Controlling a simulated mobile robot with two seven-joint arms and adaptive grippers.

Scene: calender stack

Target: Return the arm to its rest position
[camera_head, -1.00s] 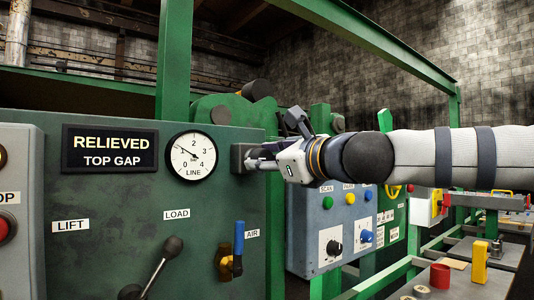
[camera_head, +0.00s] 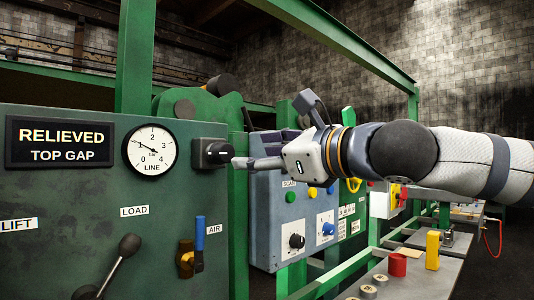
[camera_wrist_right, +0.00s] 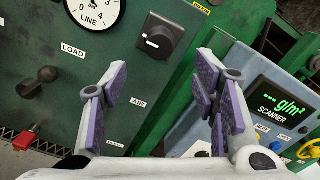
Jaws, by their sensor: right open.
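My right gripper (camera_head: 246,150) is in front of the green panel (camera_head: 80,185), its fingers pointing left toward a black rotary knob (camera_head: 213,153) beside the LINE gauge. In the right wrist view my right gripper (camera_wrist_right: 158,82) shows two spread fingers with purple pads and nothing between them. The knob (camera_wrist_right: 160,36) lies beyond the fingertips there, apart from them. My right arm (camera_head: 450,158) comes in from the right in the head view. My left gripper is not in view.
The LINE gauge (camera_head: 150,150), load lever (camera_head: 115,265) and blue-handled air valve (camera_head: 199,235) are on the panel. A blue-grey scanner box (camera_head: 268,210) stands close behind my gripper. A bench with a red button (camera_head: 397,265) and yellow block (camera_head: 432,250) is below my arm.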

